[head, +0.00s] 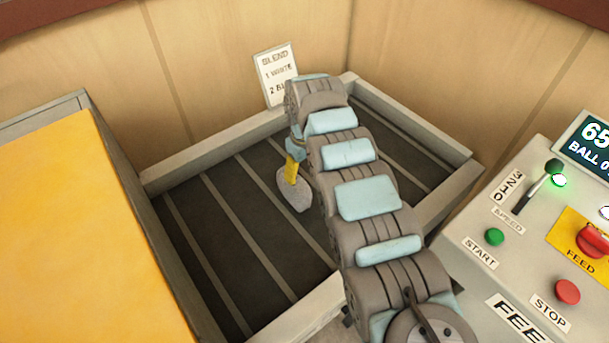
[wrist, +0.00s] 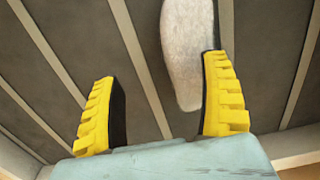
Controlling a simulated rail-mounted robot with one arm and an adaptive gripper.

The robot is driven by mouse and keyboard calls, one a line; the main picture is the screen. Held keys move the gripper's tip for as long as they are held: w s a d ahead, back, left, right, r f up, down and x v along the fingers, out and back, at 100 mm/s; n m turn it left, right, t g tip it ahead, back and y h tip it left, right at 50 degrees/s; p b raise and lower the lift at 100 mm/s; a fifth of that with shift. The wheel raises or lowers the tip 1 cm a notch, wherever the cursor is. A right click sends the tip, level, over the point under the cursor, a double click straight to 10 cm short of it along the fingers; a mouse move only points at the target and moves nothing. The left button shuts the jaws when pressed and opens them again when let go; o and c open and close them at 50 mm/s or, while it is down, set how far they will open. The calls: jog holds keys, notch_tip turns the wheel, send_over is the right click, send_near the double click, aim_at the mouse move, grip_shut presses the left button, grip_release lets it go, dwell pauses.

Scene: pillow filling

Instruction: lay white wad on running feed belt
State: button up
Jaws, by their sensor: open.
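The white wad (head: 297,194) is a pale grey-white, elongated lump over the dark slatted feed belt (head: 235,215), just below my gripper's yellow finger in the head view. My gripper (head: 291,168) is open over the belt, partly hidden by my arm. In the wrist view my gripper (wrist: 158,70) has its two yellow fingers wide apart. The wad (wrist: 183,55) lies beside the inner side of the right finger, away from the left one. I cannot tell whether it touches that finger. The wad appears to lie on the belt; stills do not show whether the belt is running.
A pale frame (head: 215,148) rims the belt. A sign (head: 275,73) stands at its back edge. A large yellow-topped box (head: 75,215) is at left. The control panel (head: 470,225) at right has a speed lever (head: 540,185), green START and red STOP buttons.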

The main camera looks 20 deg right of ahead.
notch_tip(320, 180, up, 10)
jog(key=p, duration=0.1)
dwell(4.6)
